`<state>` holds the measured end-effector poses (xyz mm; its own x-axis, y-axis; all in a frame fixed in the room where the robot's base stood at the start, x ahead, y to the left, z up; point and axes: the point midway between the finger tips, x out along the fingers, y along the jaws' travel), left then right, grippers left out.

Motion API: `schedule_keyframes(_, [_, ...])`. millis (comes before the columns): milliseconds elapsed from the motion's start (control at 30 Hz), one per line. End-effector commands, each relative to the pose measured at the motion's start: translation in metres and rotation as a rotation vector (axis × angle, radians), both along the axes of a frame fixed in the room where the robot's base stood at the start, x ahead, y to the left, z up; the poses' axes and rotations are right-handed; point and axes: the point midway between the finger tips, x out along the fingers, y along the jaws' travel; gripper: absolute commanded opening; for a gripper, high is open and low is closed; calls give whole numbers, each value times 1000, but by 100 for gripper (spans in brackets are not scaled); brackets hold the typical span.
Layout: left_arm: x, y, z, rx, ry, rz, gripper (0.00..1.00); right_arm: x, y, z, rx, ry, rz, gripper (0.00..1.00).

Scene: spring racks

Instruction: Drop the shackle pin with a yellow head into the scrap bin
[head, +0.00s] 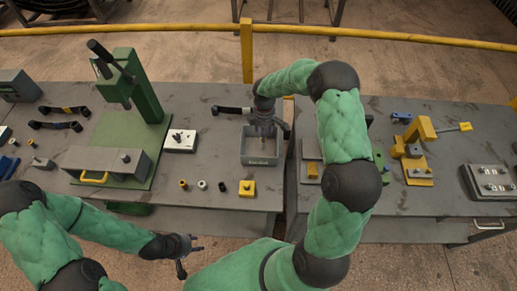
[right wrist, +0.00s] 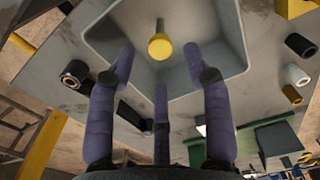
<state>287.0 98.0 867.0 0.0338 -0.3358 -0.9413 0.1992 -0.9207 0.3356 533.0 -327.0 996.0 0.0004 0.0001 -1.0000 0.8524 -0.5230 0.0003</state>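The scrap bin is a small open grey box (head: 261,160) at the right end of the left bench in the head view; its walls also fill the top of the right wrist view (right wrist: 225,35). My right gripper (head: 263,127) is over the bin, pointing down, its fingers spread. The shackle pin's round yellow head (right wrist: 160,48) shows inside the bin's outline, beyond the fingertips and apart from them; whether it rests on the floor is unclear. My left gripper (head: 189,257) is open and empty in front of the left bench.
A green press (head: 135,85) stands on the left bench. Small parts lie in front of the bin, including a yellow block (head: 247,188). A black-handled tool (head: 231,110) lies beside the bin. A yellow clamp fixture (head: 415,150) stands on the right bench. A yellow rail runs behind.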

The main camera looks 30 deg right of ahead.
Motion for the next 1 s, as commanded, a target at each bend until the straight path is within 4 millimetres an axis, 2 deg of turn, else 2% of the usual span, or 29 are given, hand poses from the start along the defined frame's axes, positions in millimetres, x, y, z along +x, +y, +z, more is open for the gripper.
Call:
schedule_keyframes(367, [0, 0, 0, 0, 0, 0, 40, 0, 0, 5, -1, -1, 0, 54])
schedule_keyframes(533, [0, 0, 0, 0, 0, 0, 40, 1, 0, 28, 0, -2, 0, 54])
schedule_keyframes(800, [0, 0, 0, 0, 0, 0, 40, 1, 0, 82, -1, -4, -1, 54])
schedule_keyframes(1000, [0, 0, 0, 0, 0, 0, 40, 1, 0, 109, 0, -2, 1, 54])
